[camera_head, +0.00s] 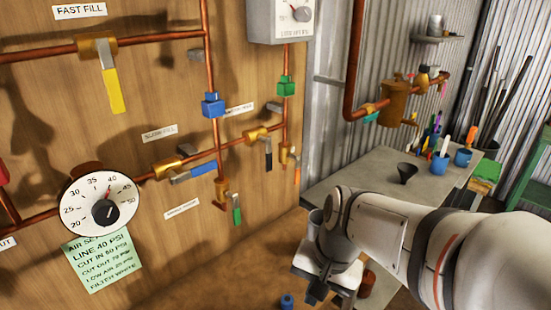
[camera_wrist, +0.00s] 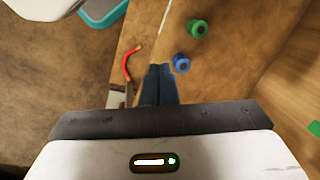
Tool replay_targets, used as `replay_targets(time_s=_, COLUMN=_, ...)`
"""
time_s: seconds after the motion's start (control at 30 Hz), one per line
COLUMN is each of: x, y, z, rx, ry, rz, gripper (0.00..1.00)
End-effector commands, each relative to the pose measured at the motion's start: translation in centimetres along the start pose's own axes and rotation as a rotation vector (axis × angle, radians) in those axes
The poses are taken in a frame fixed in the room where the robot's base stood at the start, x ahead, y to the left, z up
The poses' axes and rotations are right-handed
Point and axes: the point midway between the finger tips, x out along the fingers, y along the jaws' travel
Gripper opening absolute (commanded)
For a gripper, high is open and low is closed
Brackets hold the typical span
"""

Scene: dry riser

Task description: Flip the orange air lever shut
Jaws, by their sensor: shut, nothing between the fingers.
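The orange lever (camera_head: 297,174) hangs down from a small brass valve (camera_head: 286,152) at the lower end of the right copper riser on the wooden panel. It looks small in the head view, and its exact angle is hard to read. My gripper (camera_head: 316,292) is at the lower middle of the head view, below and in front of the lever, apart from it and pointing down. In the wrist view its dark fingers (camera_wrist: 158,72) are together with nothing between them. The orange lever is not recognisable in the wrist view.
Yellow (camera_head: 115,90), blue (camera_head: 203,169), black (camera_head: 268,153) and green (camera_head: 237,212) levers share the panel. A gauge (camera_head: 100,204) is at left. A grey bench (camera_head: 345,175) with a funnel (camera_head: 404,172) stands right. Blue (camera_wrist: 180,63) and green (camera_wrist: 197,28) pieces lie below my gripper.

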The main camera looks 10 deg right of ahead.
Motion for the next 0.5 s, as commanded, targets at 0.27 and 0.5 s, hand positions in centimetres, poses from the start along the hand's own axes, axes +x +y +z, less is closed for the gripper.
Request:
replay_targets(time_s=0.27, x=-1.4, y=-4.4, z=-1.4, rx=1.195, ry=-0.592, rz=-0.187, gripper=0.0)
replay_targets(time_s=0.5, x=-5.2, y=-6.3, z=-8.8, rx=2.041, ry=-1.273, rz=-0.245, gripper=0.0)
